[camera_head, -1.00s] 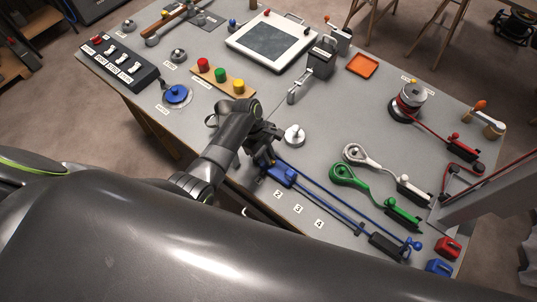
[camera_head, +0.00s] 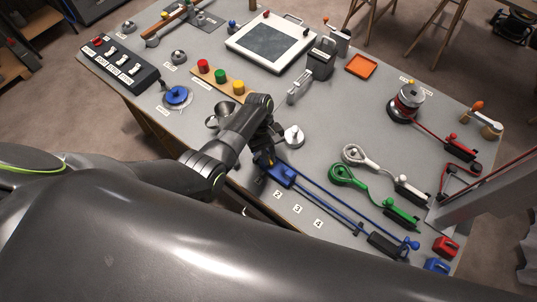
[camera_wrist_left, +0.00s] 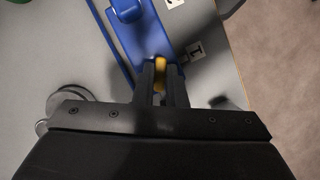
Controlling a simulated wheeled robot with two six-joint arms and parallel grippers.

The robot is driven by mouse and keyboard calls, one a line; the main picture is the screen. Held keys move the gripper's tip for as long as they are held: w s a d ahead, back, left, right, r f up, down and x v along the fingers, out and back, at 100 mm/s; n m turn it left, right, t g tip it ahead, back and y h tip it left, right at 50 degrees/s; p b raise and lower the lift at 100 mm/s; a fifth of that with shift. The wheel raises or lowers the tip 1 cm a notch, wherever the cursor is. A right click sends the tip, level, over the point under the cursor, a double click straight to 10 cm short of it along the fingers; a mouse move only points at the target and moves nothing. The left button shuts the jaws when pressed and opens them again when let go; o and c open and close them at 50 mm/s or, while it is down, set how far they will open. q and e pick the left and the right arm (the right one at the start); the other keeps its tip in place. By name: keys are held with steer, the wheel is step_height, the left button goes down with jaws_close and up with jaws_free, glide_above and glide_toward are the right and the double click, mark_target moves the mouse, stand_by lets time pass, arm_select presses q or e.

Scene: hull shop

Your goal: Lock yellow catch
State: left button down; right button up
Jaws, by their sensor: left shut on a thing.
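The yellow catch (camera_wrist_left: 160,72) shows as a small yellow piece at the near end of the blue slide fixture (camera_wrist_left: 140,40) in the left wrist view. My left gripper (camera_wrist_left: 161,92) is shut on the yellow catch, one dark finger on each side of it. Its lower part is hidden between the fingers. In the head view the blue fixture (camera_head: 282,174) lies near the table's front edge, and my left gripper (camera_head: 266,148) is over its upper left end. The catch is mostly hidden there. My right gripper is not seen.
A round metal knob (camera_head: 294,136) stands close to the right of my left gripper. Green (camera_head: 343,176) and white (camera_head: 356,155) ring-ended cables lie farther right. Number labels (camera_head: 298,209) line the front edge. A metal funnel-like cup (camera_head: 221,116) stands behind my left arm.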

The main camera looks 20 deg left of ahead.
arm_select(q)
steer(key=m+y, duration=0.1)
steer(key=m, duration=0.2)
steer(key=m+g+y, duration=0.1)
steer(key=m, duration=0.2)
steer(key=shift+w+d, duration=0.1)
steer(key=shift+d, duration=0.1)
steer(key=m+y, duration=0.2)
steer(key=m, duration=0.3)
steer(key=shift+d+m, duration=0.1)
steer(key=shift+m, duration=0.3)
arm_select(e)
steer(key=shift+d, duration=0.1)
arm_select(q)
steer(key=c, duration=1.5)
jaws_free()
